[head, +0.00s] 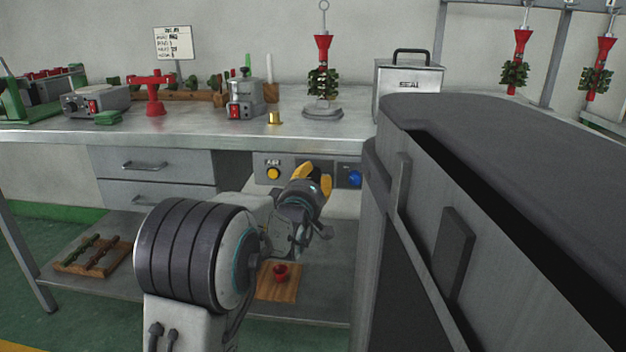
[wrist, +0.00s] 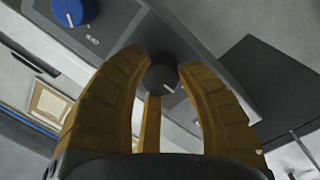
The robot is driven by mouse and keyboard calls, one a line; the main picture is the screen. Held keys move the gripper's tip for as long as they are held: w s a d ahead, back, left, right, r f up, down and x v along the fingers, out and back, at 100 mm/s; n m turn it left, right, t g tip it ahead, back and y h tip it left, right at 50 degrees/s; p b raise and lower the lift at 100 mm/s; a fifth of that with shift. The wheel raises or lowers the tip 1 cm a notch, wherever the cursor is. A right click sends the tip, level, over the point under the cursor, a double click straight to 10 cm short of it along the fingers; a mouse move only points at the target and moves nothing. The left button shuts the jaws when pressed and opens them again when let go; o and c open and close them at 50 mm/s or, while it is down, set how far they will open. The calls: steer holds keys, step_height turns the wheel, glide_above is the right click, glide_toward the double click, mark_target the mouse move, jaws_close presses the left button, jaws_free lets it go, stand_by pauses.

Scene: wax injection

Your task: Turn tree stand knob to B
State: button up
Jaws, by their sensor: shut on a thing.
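A dark round knob (wrist: 162,76) with a white pointer mark sits on the grey control panel (head: 262,161) below the bench top. My gripper (head: 313,177) reaches the panel between a yellow knob (head: 273,174) and a blue knob (head: 354,178). In the wrist view my yellow fingers (wrist: 165,72) stand on both sides of the dark knob and are shut on it. The blue knob (wrist: 72,9) is at the upper left there, with small lettering beside it that I cannot read surely. The tree stand (head: 322,112) is on the bench above, holding a red-topped tree.
The metal bench (head: 180,130) carries a grey machine (head: 243,100), a small brass cup (head: 274,118) and a grey box (head: 408,82). Drawers (head: 150,165) are at the left. A large dark grey cabinet-like body (head: 480,180) fills the right. A lower shelf (head: 190,265) holds wooden boards.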

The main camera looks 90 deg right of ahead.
jaws_close()
steer(key=shift+f+m, duration=0.1)
steer(key=shift+m, duration=0.2)
steer(key=shift+m+y, duration=0.3)
steer(key=shift+m, duration=2.3)
steer(key=shift+w, duration=0.1)
steer(key=o, duration=0.9)
jaws_free()
steer(key=shift+o, duration=0.2)
steer(key=v, duration=1.2)
